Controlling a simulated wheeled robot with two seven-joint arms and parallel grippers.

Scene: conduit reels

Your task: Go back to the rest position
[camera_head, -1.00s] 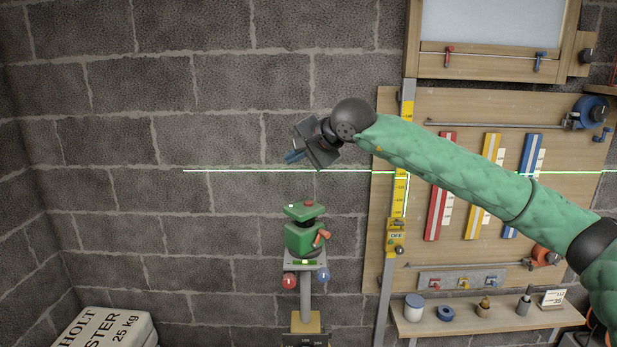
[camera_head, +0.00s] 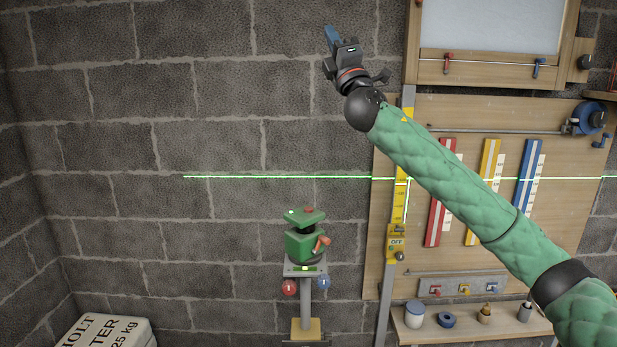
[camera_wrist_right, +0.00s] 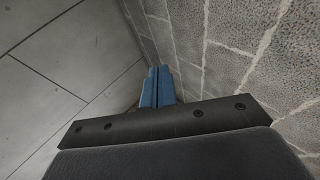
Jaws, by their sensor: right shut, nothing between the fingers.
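My right gripper (camera_head: 331,36) is raised high in front of the block wall in the head view, its blue fingers pointing up. In the right wrist view the blue fingertips (camera_wrist_right: 157,86) are together with nothing between them. That view looks toward a corner of the grey block wall (camera_wrist_right: 240,60) and a paler tiled surface. My right arm comes in from the lower right in its green quilted sleeve. My left gripper does not show in any view.
A green laser level (camera_head: 304,242) stands on a post, throwing a green line across the wall. A yellow measuring staff (camera_head: 399,195) and a wooden tool board (camera_head: 385,150) are to the right, with a small shelf (camera_head: 470,327) below. A sack (camera_head: 108,332) lies bottom left.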

